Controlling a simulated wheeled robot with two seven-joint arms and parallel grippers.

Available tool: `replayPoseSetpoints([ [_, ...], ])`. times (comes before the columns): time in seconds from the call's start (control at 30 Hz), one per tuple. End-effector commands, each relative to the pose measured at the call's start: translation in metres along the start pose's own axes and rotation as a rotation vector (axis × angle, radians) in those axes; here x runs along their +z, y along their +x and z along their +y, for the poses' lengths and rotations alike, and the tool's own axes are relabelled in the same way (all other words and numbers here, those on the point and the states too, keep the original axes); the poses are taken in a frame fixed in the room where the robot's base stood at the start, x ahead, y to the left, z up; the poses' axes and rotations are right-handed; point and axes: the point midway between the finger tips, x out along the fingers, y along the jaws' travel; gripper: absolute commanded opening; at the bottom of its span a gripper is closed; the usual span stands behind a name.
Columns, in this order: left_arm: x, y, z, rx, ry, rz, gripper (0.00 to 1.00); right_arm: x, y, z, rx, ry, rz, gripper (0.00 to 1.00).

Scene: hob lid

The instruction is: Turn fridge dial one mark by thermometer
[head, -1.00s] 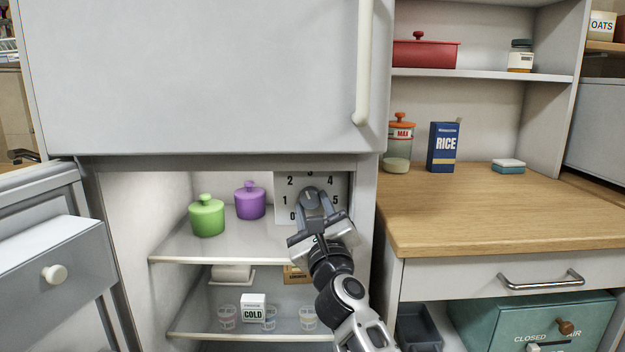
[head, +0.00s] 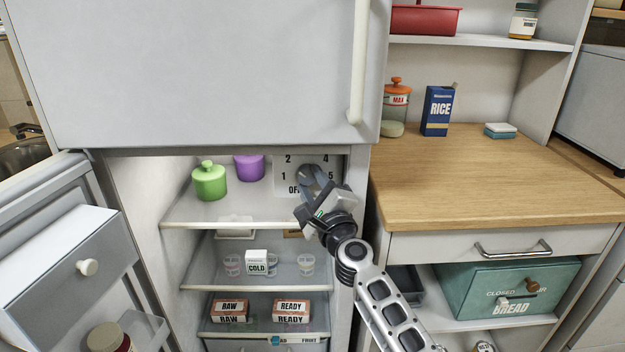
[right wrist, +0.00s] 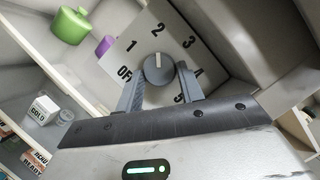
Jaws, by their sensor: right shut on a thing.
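The fridge dial is a round grey knob (right wrist: 158,70) on a white plate (right wrist: 183,25) marked OFF and 1 to 5. In the right wrist view its white line points at the 2. My right gripper (right wrist: 160,82) is shut on the knob, one finger on each side. The plate (head: 282,161) is at the fridge's upper right inside. I cannot make out a thermometer. My left gripper is not in view.
A green pot (head: 209,182) and purple pot (head: 249,168) stand on the top shelf. A COLD box (head: 256,262) stands on the shelf below. RAW (head: 229,311) and READY (head: 291,311) packs sit lower. The wooden counter (head: 490,180) is at right; the fridge door's drawer (head: 65,275) is at left.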

Motion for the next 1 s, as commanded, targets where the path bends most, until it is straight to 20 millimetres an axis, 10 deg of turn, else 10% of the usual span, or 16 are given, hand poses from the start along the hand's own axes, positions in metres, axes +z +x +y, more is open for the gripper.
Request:
replayPoseSetpoints([
  [0.3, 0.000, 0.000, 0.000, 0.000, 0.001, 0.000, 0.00, 0.000, 0.000, 0.000, 0.000, -0.002, -0.001, 0.15],
  [0.33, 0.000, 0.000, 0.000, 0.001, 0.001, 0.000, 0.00, 0.000, 0.000, 0.000, 0.000, -0.002, -0.001, 0.43],
  [0.4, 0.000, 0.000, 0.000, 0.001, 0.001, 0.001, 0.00, 0.000, 0.000, 0.000, 0.000, -0.002, -0.001, 0.59],
  [0.77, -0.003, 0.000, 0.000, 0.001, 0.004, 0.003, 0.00, 0.000, -0.004, -0.001, 0.000, 0.000, 0.000, 0.59],
  [1.0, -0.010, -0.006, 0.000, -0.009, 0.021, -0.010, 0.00, 0.001, -0.045, -0.001, 0.002, 0.001, 0.003, 0.59],
])
